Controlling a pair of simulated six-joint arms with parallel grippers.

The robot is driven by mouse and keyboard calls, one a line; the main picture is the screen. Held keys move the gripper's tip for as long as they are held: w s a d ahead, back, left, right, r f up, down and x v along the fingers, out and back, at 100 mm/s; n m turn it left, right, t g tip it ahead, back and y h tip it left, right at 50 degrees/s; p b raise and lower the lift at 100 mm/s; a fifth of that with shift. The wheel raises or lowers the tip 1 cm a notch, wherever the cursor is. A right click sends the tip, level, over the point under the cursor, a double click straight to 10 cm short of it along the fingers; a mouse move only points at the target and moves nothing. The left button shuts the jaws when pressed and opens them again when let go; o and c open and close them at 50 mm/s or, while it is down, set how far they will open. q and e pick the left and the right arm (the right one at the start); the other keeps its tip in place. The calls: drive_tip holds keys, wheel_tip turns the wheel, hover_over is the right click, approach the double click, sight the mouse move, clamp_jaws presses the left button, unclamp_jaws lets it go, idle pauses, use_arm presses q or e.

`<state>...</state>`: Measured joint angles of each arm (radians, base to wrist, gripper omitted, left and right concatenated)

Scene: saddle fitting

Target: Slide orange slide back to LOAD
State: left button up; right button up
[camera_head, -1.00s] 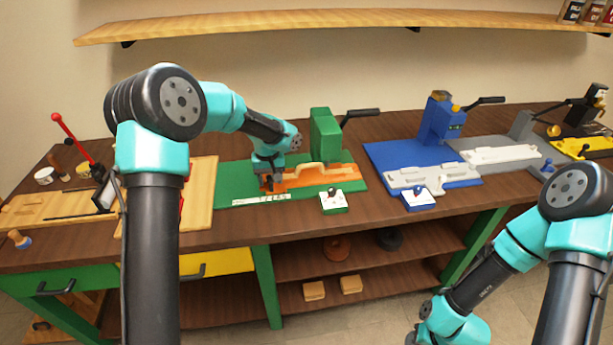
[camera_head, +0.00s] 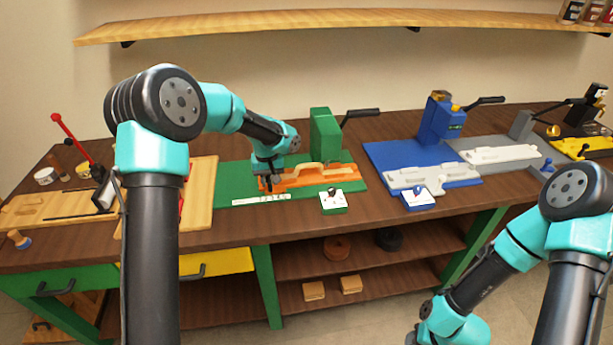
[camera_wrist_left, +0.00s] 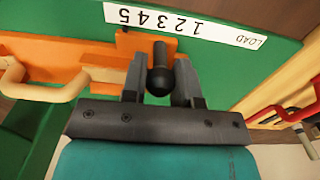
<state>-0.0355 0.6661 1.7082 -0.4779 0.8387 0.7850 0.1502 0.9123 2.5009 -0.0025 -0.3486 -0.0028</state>
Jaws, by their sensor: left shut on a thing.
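The orange slide (camera_head: 315,177) lies on the green fixture base (camera_head: 232,178), with a pale wooden piece (camera_head: 312,170) on it. My left gripper (camera_head: 270,184) is at the slide's left end. In the left wrist view, its two fingers (camera_wrist_left: 160,84) stand either side of a dark round knob (camera_wrist_left: 158,76) on the slide's orange end (camera_wrist_left: 145,44), shut on it. A white scale strip (camera_head: 262,200) marked LOAD and 1 to 5 runs beside the slide. In the wrist view, the slide's end is alongside the numbers, apart from the LOAD mark (camera_wrist_left: 257,42).
A green block with a black lever (camera_head: 325,135) stands behind the slide. A small green switch box (camera_head: 333,200) sits in front. A wooden board (camera_head: 200,195) lies left of the green base, and a blue fixture (camera_head: 440,125) stands to the right.

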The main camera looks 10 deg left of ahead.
use_arm(q)
drive_tip(key=shift+s+a, duration=0.35)
drive_tip(key=shift+a, duration=0.55)
drive_tip(key=shift+s+a, duration=0.4)
drive_tip(key=shift+a, duration=0.4)
drive_tip(key=shift+s+a, duration=0.2)
drive_tip(key=shift+a, duration=0.25)
drive_tip(key=shift+s+a, duration=0.2)
drive_tip(key=shift+a, duration=0.25)
drive_tip(key=shift+s+a, duration=0.4)
drive_tip(key=shift+a, duration=0.45)
